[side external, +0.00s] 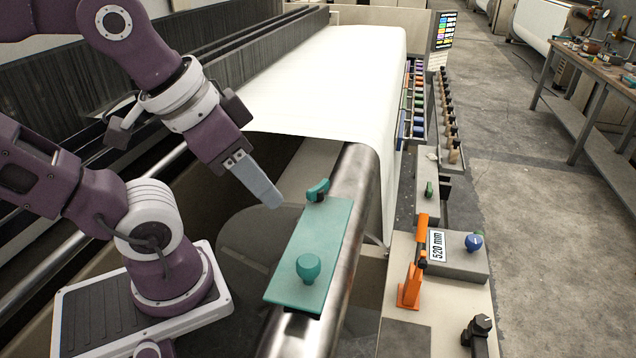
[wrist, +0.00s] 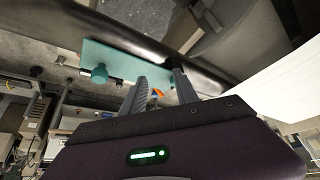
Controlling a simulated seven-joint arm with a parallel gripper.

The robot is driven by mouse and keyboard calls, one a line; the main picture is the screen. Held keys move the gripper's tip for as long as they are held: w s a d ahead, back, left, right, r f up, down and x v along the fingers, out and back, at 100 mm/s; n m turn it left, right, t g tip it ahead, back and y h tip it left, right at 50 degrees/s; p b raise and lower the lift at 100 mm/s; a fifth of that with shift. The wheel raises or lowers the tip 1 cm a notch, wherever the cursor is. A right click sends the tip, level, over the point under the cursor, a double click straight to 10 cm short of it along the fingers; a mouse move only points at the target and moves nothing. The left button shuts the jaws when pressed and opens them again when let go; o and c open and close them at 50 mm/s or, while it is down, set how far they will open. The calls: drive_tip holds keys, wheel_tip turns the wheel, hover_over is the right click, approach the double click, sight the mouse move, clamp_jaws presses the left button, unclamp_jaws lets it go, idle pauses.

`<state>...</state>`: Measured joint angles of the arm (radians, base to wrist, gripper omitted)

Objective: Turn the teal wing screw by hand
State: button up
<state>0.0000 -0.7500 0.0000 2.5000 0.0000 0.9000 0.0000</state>
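The teal wing screw (side external: 318,190) stands at the far end of a flat teal plate (side external: 318,238) in the side external view. A round teal knob (side external: 308,267) stands near the plate's other end. My gripper (side external: 272,199) is above and left of the wing screw, apart from it, with its fingers pointing down and right. In the wrist view my gripper (wrist: 159,79) shows two separated fingers with nothing held between them. The teal plate (wrist: 125,62) and knob (wrist: 100,73) show left of the fingers there. I cannot make out the wing screw clearly in the wrist view.
The plate lies on a shiny metal roller (side external: 357,185) beside a white cloth roll (side external: 335,75). An orange lever (side external: 412,270) and a grey block with a blue knob (side external: 474,242) stand to the right. Open space lies directly around my fingertips.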

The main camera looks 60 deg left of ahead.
drive_tip(key=shift+w+r, duration=0.25)
drive_tip(key=shift+c, duration=0.5)
drive_tip(key=n+g, duration=0.6)
approach(318, 184)
drive_tip(key=shift+s, duration=0.25)
drive_tip(key=shift+w+f, duration=0.1)
drive_tip(key=shift+f, duration=3.9)
clamp_jaws()
